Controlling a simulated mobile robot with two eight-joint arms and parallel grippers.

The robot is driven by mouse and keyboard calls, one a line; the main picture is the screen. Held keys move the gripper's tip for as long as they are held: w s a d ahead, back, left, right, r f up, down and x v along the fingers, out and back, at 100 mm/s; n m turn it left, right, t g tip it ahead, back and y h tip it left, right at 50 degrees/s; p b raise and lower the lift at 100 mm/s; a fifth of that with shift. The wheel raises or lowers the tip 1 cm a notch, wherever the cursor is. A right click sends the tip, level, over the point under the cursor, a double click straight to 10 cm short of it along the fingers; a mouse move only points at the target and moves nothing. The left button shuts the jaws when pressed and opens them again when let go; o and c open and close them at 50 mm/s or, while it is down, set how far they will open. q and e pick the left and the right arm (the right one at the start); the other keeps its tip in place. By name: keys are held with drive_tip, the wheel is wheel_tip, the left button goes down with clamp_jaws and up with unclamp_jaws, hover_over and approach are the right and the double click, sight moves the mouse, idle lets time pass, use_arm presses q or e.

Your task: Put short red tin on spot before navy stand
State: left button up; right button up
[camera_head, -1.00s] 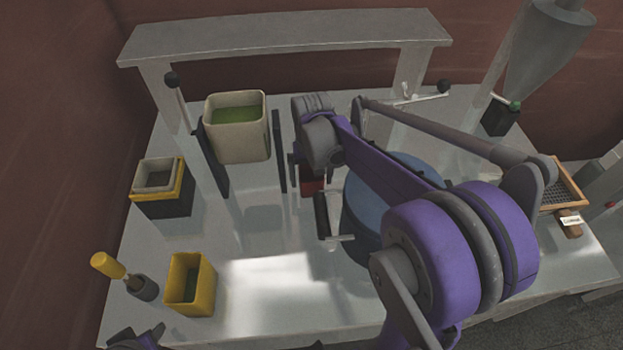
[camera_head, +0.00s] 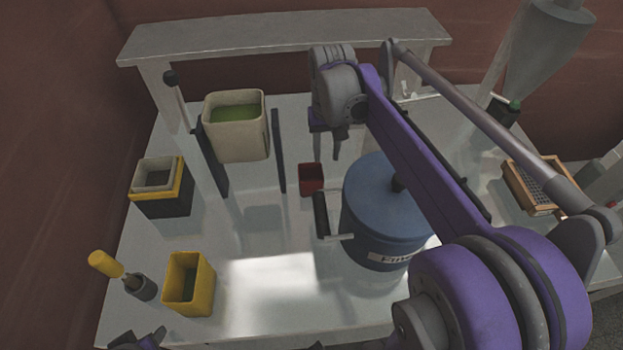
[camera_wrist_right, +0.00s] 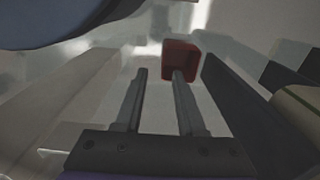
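The short red tin (camera_head: 311,179) stands on the grey table left of the blue drum. It also shows in the right wrist view (camera_wrist_right: 181,58), just beyond the fingertips and mostly in line with the right-hand finger. My right gripper (camera_head: 337,150) is behind and above the tin in the head view. Its two fingers (camera_wrist_right: 159,76) are apart with nothing between them. A dark block (camera_head: 165,206) under a yellow-rimmed grey tray stands at the left. I cannot tell whether this or one of the dark upright plates is the navy stand. Only a bit of my left arm shows at the bottom left.
A blue drum (camera_head: 385,215) with a side handle (camera_head: 322,215) stands close right of the tin. Dark upright plates (camera_head: 278,152) flank a cream bin (camera_head: 237,140). A yellow box (camera_head: 189,284) stands at the front left. The table's front middle is clear.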

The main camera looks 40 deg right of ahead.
sight(322, 171)
drive_tip(key=f, duration=0.5)
drive_tip(key=w+f, duration=0.1)
drive_tip(key=f, duration=0.2)
drive_tip(key=shift+a+f, duration=0.15)
drive_tip(key=shift+f, duration=0.1)
clamp_jaws()
idle(1.1)
